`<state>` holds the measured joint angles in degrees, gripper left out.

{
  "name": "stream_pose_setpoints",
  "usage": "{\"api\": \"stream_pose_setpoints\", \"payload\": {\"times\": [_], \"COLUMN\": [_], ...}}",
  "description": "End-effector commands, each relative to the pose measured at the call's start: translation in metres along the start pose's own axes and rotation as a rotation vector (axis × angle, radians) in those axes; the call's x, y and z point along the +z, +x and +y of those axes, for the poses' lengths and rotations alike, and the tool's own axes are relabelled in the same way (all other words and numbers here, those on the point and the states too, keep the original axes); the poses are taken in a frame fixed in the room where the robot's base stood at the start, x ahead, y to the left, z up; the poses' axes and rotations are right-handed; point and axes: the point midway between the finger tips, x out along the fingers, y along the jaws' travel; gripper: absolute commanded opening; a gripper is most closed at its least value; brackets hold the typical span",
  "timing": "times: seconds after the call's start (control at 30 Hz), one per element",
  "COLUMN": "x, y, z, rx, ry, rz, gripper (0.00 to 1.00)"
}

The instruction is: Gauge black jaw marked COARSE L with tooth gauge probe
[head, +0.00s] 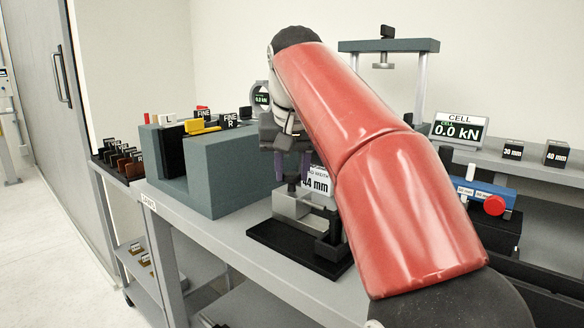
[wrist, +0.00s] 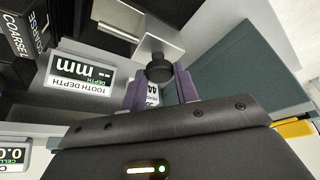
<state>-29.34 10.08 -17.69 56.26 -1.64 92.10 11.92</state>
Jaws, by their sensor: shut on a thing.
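In the wrist view my gripper (wrist: 160,84) has its purple fingers on either side of a dark round knob (wrist: 159,66), apparently the tooth gauge probe, and is shut on it. A pale metal bracket lies behind the knob. In the head view my gripper (head: 292,166) points down over a metal fixture, and my red arm covers much around it. Black jaws with COARSE lettering, one reading COARSE L (wrist: 16,42), show at the upper left of the wrist view, partly cut off. The TOOTH DEPTH display (wrist: 78,70) shows mm with dashes.
A grey block fixture (head: 225,170) stands left of my gripper, with yellow and FINE-marked pieces on it. A rack of jaws (head: 120,160) is far left. A blue unit with red knob (head: 494,205) is right.

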Motion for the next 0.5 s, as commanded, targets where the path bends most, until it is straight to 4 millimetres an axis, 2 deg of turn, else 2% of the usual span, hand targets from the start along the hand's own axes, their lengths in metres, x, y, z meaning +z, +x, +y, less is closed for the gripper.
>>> {"api": "stream_pose_setpoints", "payload": {"times": [0.13, 0.3, 0.5], "x": [0.006, 0.023, 0.025], "y": [-0.002, -0.008, -0.010], "z": [0.007, 0.024, 0.026], "rx": [-0.001, -0.002, 0.000], "ry": [0.002, 0.002, 0.000], "rz": [0.000, 0.000, -0.001], "gripper": [0.00, 0.00, 0.00]}}
